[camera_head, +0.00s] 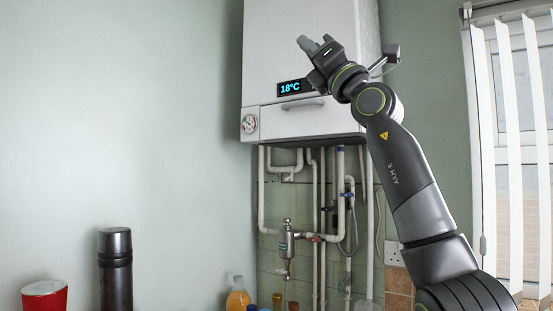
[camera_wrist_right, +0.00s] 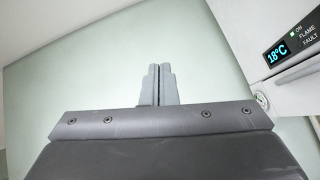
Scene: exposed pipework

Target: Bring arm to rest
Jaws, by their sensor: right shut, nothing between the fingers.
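My right arm (camera_head: 408,185) rises from the lower right in the head view, its forearm raised in front of the boiler. My right gripper (camera_head: 308,44) points up and to the left, in front of the boiler's upper front. Its fingers are shut and hold nothing. In the right wrist view the two grey fingers of the gripper (camera_wrist_right: 159,84) lie side by side against a plain pale green wall. My left arm and left gripper are not in view.
A white boiler (camera_head: 270,60) with an 18°C display hangs on the wall, above white pipes (camera_head: 262,200) with a valve. A dark flask (camera_head: 115,270), a red can (camera_head: 45,296) and an orange bottle (camera_head: 238,296) stand below. A window blind (camera_head: 510,120) is at right. The left wall is bare.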

